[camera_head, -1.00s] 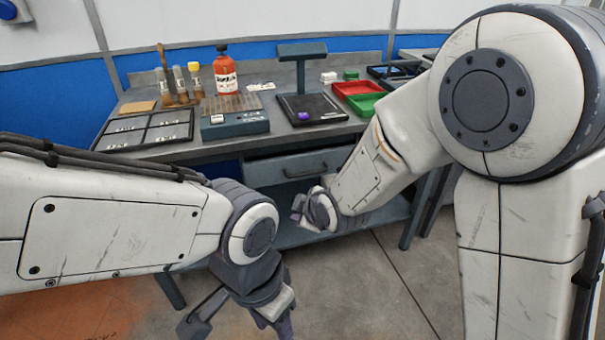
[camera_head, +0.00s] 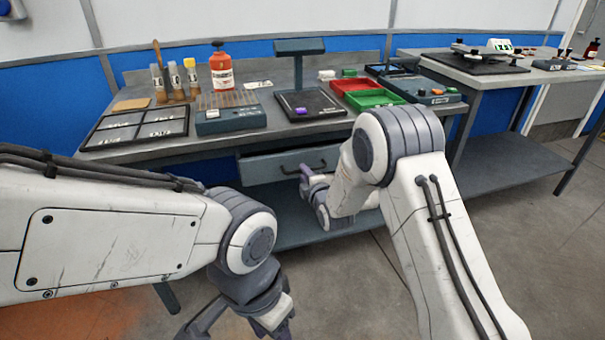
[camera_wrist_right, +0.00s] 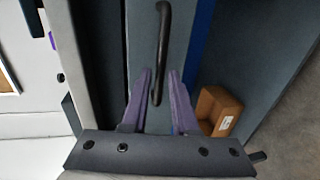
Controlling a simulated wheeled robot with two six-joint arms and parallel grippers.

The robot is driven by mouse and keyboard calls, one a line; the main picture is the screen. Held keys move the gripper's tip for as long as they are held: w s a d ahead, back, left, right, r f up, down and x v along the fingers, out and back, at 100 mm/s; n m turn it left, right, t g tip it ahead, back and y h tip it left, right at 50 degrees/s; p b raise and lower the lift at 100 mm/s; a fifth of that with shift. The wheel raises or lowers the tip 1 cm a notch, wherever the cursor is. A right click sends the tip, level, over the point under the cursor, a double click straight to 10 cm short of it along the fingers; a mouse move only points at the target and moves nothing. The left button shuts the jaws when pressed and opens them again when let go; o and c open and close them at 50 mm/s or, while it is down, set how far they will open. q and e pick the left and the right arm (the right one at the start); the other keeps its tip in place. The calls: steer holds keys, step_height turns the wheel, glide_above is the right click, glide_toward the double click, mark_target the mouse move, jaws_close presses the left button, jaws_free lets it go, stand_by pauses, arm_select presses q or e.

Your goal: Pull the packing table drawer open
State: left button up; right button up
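The drawer (camera_head: 262,170) is a grey-blue front under the packing table (camera_head: 225,143), with a dark bar handle (camera_head: 290,170). In the right wrist view the handle (camera_wrist_right: 163,40) runs lengthwise down the drawer front (camera_wrist_right: 145,25). My right gripper (camera_head: 306,172) is at the handle's right part. Its purple fingers (camera_wrist_right: 159,75) are apart, one on each side of the handle's near end, with gaps visible. I cannot tell how deep the handle sits between them. My left gripper (camera_head: 238,322) hangs low in front of the table, fingers apart and empty.
The tabletop holds a red bottle (camera_head: 221,72), a black scale (camera_head: 312,104), and red (camera_head: 356,86) and green (camera_head: 375,99) trays. A brown box (camera_wrist_right: 219,108) is near the right fingers in the wrist view. A second table (camera_head: 476,80) stands right. The floor between is clear.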

steer(key=shift+x, duration=1.35)
jaws_close()
stand_by(0.4)
